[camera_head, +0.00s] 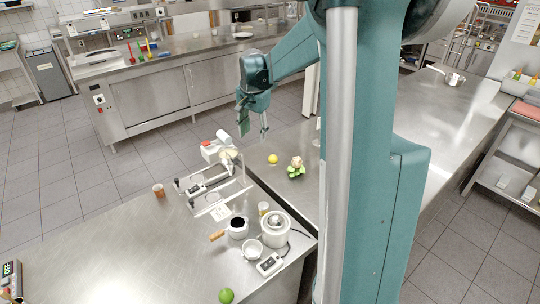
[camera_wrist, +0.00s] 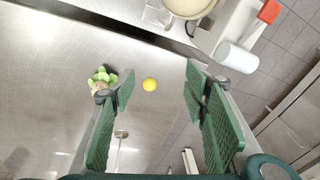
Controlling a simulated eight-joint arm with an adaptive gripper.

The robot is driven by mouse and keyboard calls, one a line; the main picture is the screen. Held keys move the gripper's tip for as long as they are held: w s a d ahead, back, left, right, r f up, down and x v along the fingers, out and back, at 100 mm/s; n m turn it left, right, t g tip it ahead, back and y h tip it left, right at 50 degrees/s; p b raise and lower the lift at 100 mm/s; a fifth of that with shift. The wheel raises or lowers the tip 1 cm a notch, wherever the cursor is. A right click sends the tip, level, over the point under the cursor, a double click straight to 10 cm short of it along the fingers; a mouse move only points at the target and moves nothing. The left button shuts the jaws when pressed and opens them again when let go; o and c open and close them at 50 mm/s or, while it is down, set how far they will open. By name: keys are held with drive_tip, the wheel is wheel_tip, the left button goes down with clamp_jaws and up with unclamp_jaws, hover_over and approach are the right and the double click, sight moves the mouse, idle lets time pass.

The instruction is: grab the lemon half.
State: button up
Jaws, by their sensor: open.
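The lemon half (camera_head: 273,158) is a small yellow round thing on the steel counter, left of a green and pale vegetable. In the wrist view the lemon half (camera_wrist: 150,84) lies beyond the fingertips, between the two fingers as seen from there, nearer the left one. My gripper (camera_head: 254,124) hangs in the air above and behind the lemon half in the head view. In the wrist view my gripper (camera_wrist: 152,88) has its green fingers wide apart with nothing between them.
A vegetable with green leaves (camera_head: 296,167) lies close to the lemon half. A slicer-like machine (camera_head: 214,180), a juicer (camera_head: 274,230), a dark-filled pan (camera_head: 238,227) and a lime (camera_head: 226,296) stand on the nearer counter.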

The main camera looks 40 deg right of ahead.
drive_tip(key=w+d+f+m+g+p, duration=0.1)
drive_tip(key=w+d+f+m+p, duration=0.1)
drive_tip(key=d+f, duration=0.35)
drive_tip(key=w+d+f+m+p, duration=0.2)
drive_tip(key=d+p, duration=0.1)
drive_tip(key=d, duration=0.5)
hover_over(274, 156)
drive_tip(key=shift+y, duration=0.3)
drive_tip(key=f, duration=0.4)
drive_tip(key=shift+w+f, duration=0.15)
drive_tip(key=shift+w, duration=0.05)
drive_tip(key=shift+f, duration=0.45)
drive_tip(key=shift+f, duration=1.25)
drive_tip(key=shift+w+f, duration=0.15)
drive_tip(key=shift+f, duration=2.5)
